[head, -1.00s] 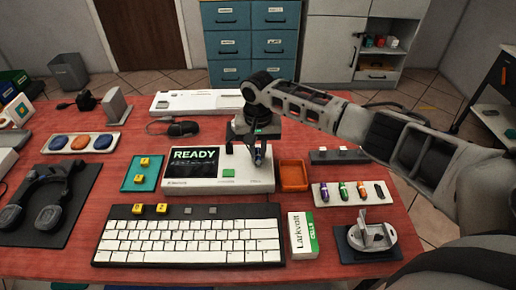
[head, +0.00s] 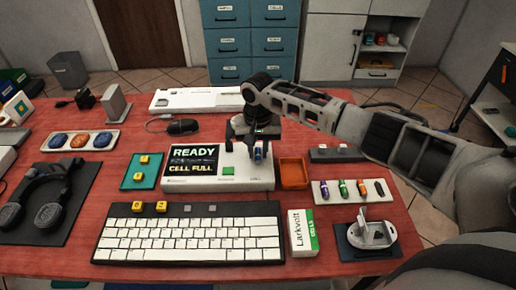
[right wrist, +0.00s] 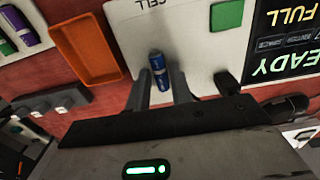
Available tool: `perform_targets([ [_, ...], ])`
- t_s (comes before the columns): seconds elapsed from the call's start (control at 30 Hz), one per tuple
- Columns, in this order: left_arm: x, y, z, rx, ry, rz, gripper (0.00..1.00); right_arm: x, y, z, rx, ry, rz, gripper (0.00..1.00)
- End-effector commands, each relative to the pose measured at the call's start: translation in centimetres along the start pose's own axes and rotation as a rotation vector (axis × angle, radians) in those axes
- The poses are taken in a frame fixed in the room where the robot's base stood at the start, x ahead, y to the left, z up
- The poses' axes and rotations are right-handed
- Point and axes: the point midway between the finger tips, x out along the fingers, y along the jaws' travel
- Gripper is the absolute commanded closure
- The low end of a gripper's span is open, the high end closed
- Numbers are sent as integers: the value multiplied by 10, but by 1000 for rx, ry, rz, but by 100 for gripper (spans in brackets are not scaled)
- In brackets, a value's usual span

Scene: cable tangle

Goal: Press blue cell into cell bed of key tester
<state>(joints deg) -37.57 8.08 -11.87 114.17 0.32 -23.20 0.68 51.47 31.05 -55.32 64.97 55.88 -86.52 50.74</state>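The blue cell (head: 258,153) is at the right part of the white key tester (head: 203,184). It also shows in the right wrist view (right wrist: 159,72), near the printed word CELL. My right gripper (head: 256,148) is over the tester, its fingers spread on either side of the cell with gaps. The cell bed is mostly hidden by the cell and fingers, so I cannot tell how deep the cell sits. The tester's screen (head: 192,159) reads READY and CELL FULL. My left gripper is not in view.
An orange tray (head: 293,185) stands just right of the tester. A white holder (head: 330,198) with several coloured cells lies further right. A keyboard (head: 190,248) lies in front, beside a Larkvolt box (head: 299,233). A teal tray (head: 133,184) with yellow keys is to the left.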

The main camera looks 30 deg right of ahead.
Motion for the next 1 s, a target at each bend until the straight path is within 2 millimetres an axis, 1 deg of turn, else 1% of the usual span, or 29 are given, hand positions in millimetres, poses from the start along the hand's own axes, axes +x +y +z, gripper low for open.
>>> perform_targets([
  [0.37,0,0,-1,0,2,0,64,-2,0,0,0,0,-1,77],
  [1.0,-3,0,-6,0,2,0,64,-26,0,0,-1,1,-1,77],
])
